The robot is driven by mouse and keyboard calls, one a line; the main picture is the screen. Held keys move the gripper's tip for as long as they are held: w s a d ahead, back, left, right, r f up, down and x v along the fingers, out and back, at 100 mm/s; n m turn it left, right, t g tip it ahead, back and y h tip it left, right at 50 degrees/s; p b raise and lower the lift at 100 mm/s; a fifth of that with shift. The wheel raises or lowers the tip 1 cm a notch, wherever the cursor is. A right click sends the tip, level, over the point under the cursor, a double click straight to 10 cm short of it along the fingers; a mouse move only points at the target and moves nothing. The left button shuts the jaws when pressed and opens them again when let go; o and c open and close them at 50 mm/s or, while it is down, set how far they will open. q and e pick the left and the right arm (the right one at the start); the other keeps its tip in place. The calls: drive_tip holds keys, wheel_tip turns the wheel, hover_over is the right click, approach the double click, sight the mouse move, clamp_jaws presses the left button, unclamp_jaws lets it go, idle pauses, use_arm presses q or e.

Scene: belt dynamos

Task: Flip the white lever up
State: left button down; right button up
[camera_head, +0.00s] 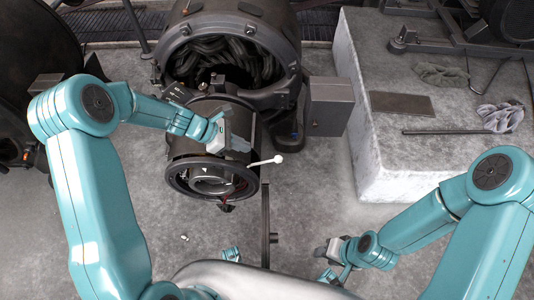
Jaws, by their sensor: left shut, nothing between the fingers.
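The white lever (265,162) is a thin rod with a round knob at its outer end. It sticks out to the right, close to level, from the dark cylindrical front part of the dynamo (212,178). My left gripper (238,146) is shut and empty, just above and left of the lever, in front of the cylinder. I cannot tell whether its fingertips touch the lever. My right gripper (322,252) is low at the bottom middle, apart from the dynamo and lever. Its fingers are small and partly unclear.
A grey box (328,106) is fixed to the dynamo's right side. A concrete block (385,150) stands at right, with gloves (500,116), a dark plate (401,104) and a rod on it. A dark upright bar (265,225) stands below the lever.

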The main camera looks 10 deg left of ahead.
sight(274, 160)
use_arm(q)
drive_tip(key=shift+f, duration=0.15)
drive_tip(key=shift+d+f, duration=0.2)
drive_tip(key=shift+d, duration=0.05)
drive_tip(key=b+x, duration=0.2)
drive_tip(key=x, duration=0.7)
drive_tip(key=shift+b, duration=0.35)
drive_tip(key=shift+d+f, duration=0.1)
